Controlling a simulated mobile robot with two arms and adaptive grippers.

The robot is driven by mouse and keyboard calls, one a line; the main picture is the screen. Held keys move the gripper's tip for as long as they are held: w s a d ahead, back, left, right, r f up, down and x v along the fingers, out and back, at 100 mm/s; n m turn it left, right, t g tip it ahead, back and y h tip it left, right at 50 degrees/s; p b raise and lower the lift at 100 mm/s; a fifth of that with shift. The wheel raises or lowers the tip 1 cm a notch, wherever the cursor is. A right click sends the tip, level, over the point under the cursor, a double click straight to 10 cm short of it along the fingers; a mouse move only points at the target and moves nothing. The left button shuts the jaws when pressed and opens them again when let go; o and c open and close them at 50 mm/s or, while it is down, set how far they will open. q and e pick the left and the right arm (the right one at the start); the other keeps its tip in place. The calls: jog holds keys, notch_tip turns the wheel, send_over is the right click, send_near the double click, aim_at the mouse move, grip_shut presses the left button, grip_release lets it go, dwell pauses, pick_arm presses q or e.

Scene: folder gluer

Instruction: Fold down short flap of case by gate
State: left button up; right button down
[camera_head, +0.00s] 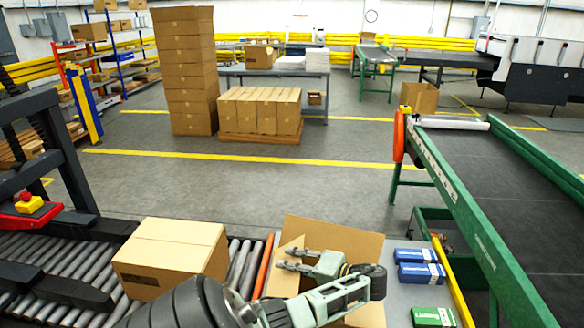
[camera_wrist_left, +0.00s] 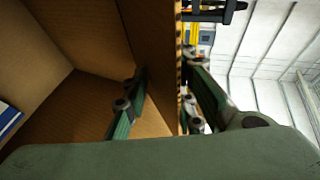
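The open cardboard case (camera_head: 340,235) stands at the bottom centre of the head view, with its upper panels raised. My left gripper (camera_head: 288,258) is at the case's left side, its fingers pointing left. In the left wrist view, the cardboard panel (camera_wrist_left: 155,35) runs between the two fingers of the gripper (camera_wrist_left: 165,85). One finger is on the inner side and the other is outside. The fingers are apart, and I cannot tell whether they press on the panel. My arm hides the case's lower front. My right gripper is not in view.
A closed case (camera_head: 172,255) sits on the roller conveyor (camera_head: 75,255), left of an orange bar (camera_head: 263,265). Blue boxes (camera_head: 420,272) and a green box (camera_head: 433,316) lie right of the open case. A green-framed belt conveyor (camera_head: 480,225) stands farther right.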

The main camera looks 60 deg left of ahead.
pick_arm(q)
jog(key=w+d+r+p, duration=0.2)
jog(key=d+r+p, duration=0.3)
jog(key=p, duration=0.3)
jog(key=shift+w+d+r, duration=0.2)
jog(key=shift+d+r, duration=0.15)
jog(key=shift+r, duration=0.4)
